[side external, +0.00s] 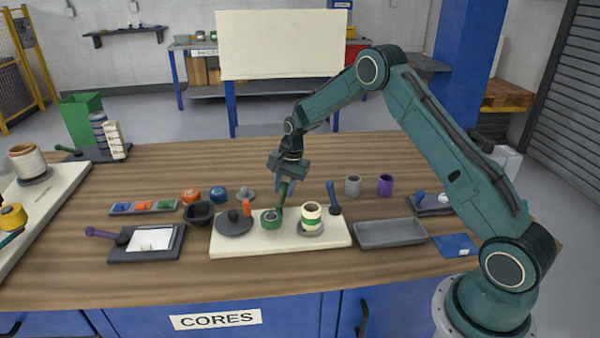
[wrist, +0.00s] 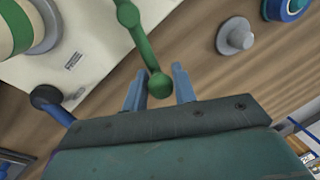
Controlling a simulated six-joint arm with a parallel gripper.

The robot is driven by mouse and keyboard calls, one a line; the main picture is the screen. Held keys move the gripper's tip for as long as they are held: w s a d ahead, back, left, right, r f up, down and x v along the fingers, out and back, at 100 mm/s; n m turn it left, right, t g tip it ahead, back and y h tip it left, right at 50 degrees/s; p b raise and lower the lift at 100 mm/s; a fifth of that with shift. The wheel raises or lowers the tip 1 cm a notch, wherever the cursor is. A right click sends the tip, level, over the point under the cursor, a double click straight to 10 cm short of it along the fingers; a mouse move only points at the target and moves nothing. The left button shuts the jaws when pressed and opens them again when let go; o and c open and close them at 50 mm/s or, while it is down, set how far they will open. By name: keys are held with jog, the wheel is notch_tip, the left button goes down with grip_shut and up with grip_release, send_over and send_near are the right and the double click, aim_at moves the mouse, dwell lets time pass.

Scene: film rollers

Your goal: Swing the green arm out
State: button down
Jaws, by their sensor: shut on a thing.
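The green arm (side external: 281,198) rises from the cream board (side external: 232,243) near a dark green, dark-centred cylinder (side external: 271,220). In the wrist view the green arm (wrist: 145,48) runs down to a round knob between my two blue fingers. My gripper (side external: 285,183) is shut on this knob end, above the board's back edge; the fingers (wrist: 159,88) lie on either side of it. A cream roll with a green band (side external: 312,218) stands on a grey disc to the right; part of it shows in the wrist view (wrist: 18,25).
A grey tray (side external: 390,234) lies to the right.

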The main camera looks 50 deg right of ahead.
jog(key=shift+s+d+r+m, duration=0.15)
jog(key=shift+s+m, duration=0.1)
jog(key=shift+m, duration=0.55)
jog(key=c, duration=1.2)
grip_release()
jog(key=shift+s, duration=0.15)
jog(key=shift+o, duration=0.2)
notch_tip(320, 180, up, 13)
jog(key=s, duration=0.2)
jog(key=shift+s+d+r, duration=0.2)
jog(key=shift+s+d, duration=0.1)
